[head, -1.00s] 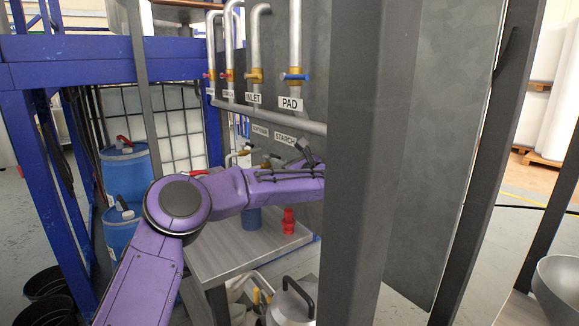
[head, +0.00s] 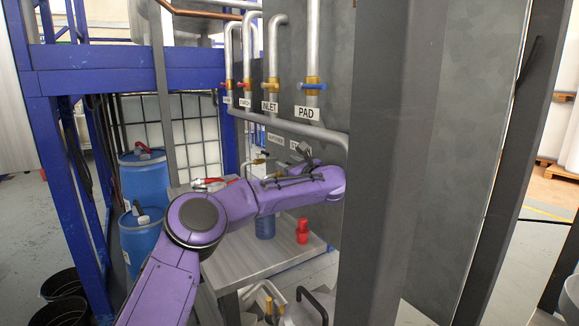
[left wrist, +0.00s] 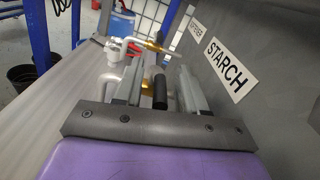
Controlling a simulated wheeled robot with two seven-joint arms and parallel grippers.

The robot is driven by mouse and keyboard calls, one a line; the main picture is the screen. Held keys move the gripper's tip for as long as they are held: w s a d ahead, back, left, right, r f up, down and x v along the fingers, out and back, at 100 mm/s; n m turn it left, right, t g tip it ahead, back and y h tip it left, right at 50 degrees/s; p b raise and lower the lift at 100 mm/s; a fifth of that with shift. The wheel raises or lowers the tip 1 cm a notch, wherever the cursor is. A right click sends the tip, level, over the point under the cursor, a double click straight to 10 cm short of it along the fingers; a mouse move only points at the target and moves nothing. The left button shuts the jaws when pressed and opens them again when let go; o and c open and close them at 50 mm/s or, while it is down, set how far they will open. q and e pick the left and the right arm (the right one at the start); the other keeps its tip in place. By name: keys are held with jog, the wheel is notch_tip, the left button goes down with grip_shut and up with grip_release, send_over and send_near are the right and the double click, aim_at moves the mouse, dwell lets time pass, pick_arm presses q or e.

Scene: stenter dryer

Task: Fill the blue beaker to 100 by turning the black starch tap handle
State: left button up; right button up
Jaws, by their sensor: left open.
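The blue beaker (head: 265,226) stands on the grey bench, its upper part hidden behind my left forearm. My left gripper (head: 302,152) is at the wall of taps, in front of the STARCH label. In the left wrist view the open left gripper (left wrist: 160,72) has one finger on each side of the black starch tap handle (left wrist: 160,92). I cannot tell whether either finger touches it. The STARCH label (left wrist: 230,70) is on the wall to the right. The liquid level in the beaker cannot be seen. My right gripper is not in view.
A red beaker (head: 302,230) stands right of the blue one on the bench (head: 240,258). A dark grey upright post (head: 375,200) is close to my wrist on the right. Other pipes with taps, including PAD (head: 312,86), are above. Blue drums (head: 145,180) stand at left.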

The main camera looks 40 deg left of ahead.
pick_arm(q)
grip_shut()
dwell(0.8)
